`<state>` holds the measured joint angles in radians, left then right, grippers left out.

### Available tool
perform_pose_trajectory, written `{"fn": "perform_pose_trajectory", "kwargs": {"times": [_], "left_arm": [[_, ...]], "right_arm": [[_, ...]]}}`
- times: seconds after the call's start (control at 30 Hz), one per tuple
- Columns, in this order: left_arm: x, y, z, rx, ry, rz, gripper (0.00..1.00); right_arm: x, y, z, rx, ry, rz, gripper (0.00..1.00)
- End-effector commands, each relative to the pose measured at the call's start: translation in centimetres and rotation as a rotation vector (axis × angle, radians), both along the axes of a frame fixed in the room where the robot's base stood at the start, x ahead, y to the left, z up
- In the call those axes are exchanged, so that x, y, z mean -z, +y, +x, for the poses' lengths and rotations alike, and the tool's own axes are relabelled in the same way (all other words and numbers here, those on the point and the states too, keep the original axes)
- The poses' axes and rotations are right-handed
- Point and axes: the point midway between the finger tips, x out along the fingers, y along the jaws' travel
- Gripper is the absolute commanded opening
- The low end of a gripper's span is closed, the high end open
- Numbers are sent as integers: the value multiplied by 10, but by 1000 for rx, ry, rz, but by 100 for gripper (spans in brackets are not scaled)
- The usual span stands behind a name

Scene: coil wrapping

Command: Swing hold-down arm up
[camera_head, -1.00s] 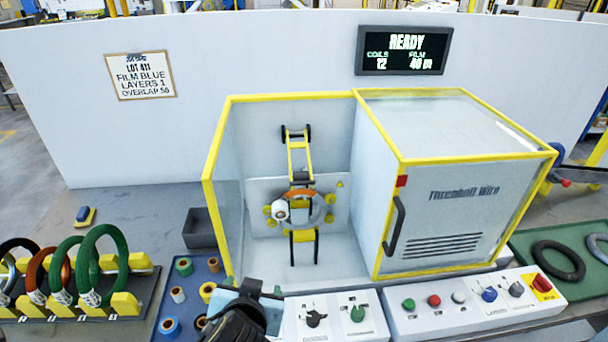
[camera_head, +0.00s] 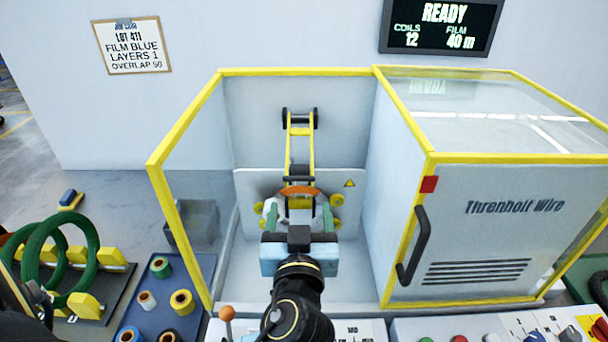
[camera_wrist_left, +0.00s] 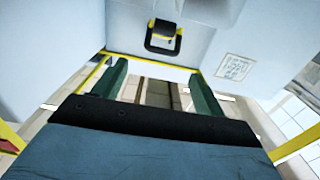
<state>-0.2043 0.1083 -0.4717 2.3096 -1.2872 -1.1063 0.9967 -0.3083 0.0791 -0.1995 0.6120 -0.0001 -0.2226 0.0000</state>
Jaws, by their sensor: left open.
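My left gripper (camera_head: 300,215) is open in the machine's open bay. Its two green fingers stand apart in front of the winding ring, with an orange part (camera_head: 301,190) showing above them. The yellow hold-down arm (camera_head: 301,150) runs up the back of the bay, with black ends at its top (camera_head: 300,118). Its lower part is hidden behind the gripper. In the left wrist view the open fingers (camera_wrist_left: 158,85) frame a brownish strip, and a black loop with yellow inside (camera_wrist_left: 163,37) lies beyond them. I cannot tell whether they touch anything. My right gripper is not seen.
The bay's yellow-edged clear side panel (camera_head: 185,190) stands left, and the cabinet with a black handle (camera_head: 413,245) stands right. A blue tray (camera_head: 140,317) with several spools and a rack of green coils (camera_head: 85,260) are at the left. A button panel (camera_head: 490,330) lies in front.

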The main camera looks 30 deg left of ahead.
Motion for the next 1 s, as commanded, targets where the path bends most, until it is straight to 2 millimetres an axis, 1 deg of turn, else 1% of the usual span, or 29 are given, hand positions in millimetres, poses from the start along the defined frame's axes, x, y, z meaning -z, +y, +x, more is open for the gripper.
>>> {"fn": "perform_pose_trajectory", "kwargs": {"times": [0.07,0.3,0.4,0.5,0.6,0.7,1.0], "left_arm": [[-4,8,12,-2,-2,4,71],[-4,35,56,-2,0,5,71],[-4,45,73,-2,-1,4,71],[-3,54,86,-2,0,4,71],[-2,59,95,0,1,2,71],[-1,62,101,-1,1,2,71],[-1,64,103,-1,1,-1,71]], "right_arm": [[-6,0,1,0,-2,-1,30],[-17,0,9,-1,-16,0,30],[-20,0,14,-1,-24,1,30],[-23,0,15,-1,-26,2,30],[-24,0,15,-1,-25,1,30],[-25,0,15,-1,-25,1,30],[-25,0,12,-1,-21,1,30]]}}
